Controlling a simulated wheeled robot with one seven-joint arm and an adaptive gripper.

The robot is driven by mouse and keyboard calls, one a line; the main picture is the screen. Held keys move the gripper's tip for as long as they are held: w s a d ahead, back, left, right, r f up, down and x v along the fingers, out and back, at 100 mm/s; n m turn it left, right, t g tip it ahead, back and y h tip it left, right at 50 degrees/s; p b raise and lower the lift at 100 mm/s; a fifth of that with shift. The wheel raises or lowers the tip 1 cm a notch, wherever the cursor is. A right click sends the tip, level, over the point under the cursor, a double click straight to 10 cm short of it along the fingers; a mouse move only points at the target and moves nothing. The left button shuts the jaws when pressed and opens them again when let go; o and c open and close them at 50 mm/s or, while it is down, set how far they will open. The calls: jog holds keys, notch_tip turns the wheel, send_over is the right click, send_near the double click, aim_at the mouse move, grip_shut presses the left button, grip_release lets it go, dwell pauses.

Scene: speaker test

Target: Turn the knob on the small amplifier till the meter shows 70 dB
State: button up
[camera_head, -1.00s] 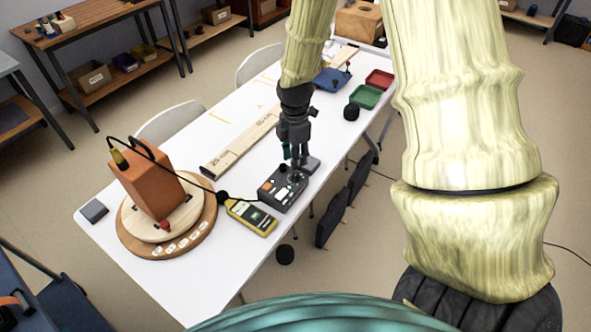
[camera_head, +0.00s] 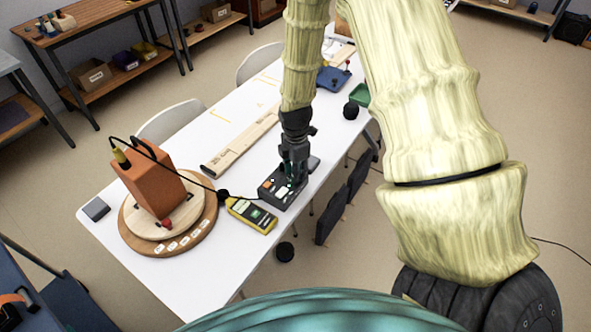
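The small amplifier (camera_head: 270,196) is a dark box with a light panel and small buttons, on the white table near its front edge. My gripper (camera_head: 292,180) points down over the amplifier's right part, its fingers at or just above the top. The fingers hide the knob, and I cannot tell whether they touch it or how far apart they are. The yellow sound meter (camera_head: 251,215) lies just left of the amplifier; its display is too small to read. An orange-brown speaker box (camera_head: 153,185) stands on a round wooden turntable (camera_head: 128,229) with a cable towards the amplifier.
A long wooden ruler board (camera_head: 240,147) lies behind the amplifier. A black round item (camera_head: 350,110), a blue tray (camera_head: 331,78) and a green tray (camera_head: 360,95) are farther back. A grey block (camera_head: 96,209) lies at the table's left corner. Chairs stand along both sides.

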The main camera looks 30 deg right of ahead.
grip_shut()
jog(key=shift+m, duration=0.3)
jog(key=m+p, duration=0.1)
jog(key=m, duration=0.3)
jog(key=shift+r, duration=0.1)
jog(key=m+p, duration=0.1)
jog(key=m, duration=0.5)
jog(key=m+p, duration=0.1)
jog(key=m, duration=1)
jog(key=shift+p, duration=0.4)
jog(key=shift+m, duration=0.4)
